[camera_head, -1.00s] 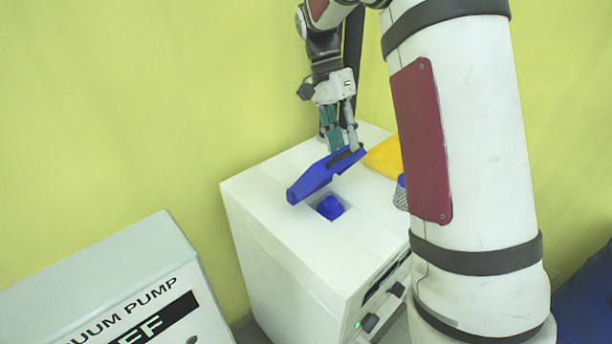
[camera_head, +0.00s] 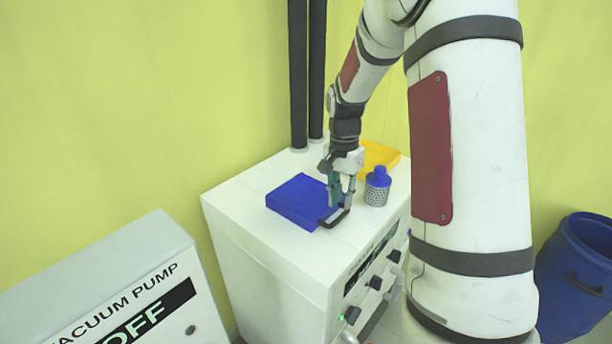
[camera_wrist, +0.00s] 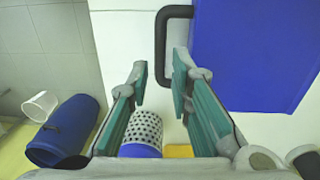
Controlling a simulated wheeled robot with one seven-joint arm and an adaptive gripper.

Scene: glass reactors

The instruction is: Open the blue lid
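The blue lid (camera_head: 297,199) lies flat on top of the white cabinet (camera_head: 232,214). Its dark handle (camera_head: 334,219) is at its right front edge. In the wrist view the lid (camera_wrist: 258,55) is at upper right and the handle (camera_wrist: 160,48) sticks out from its left side. My gripper (camera_head: 338,208) is low over the handle. In the wrist view my gripper (camera_wrist: 160,77) is open, with the handle bar in line with the gap between its fingertips. I cannot tell whether a finger touches it.
A blue-capped, perforated metal container (camera_head: 377,188) stands right of my gripper, with a yellow lid (camera_head: 378,157) behind it. Two dark pipes (camera_head: 298,80) rise at the back. A vacuum pump (camera_head: 110,290) stands at left and a blue barrel (camera_head: 577,270) at right.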

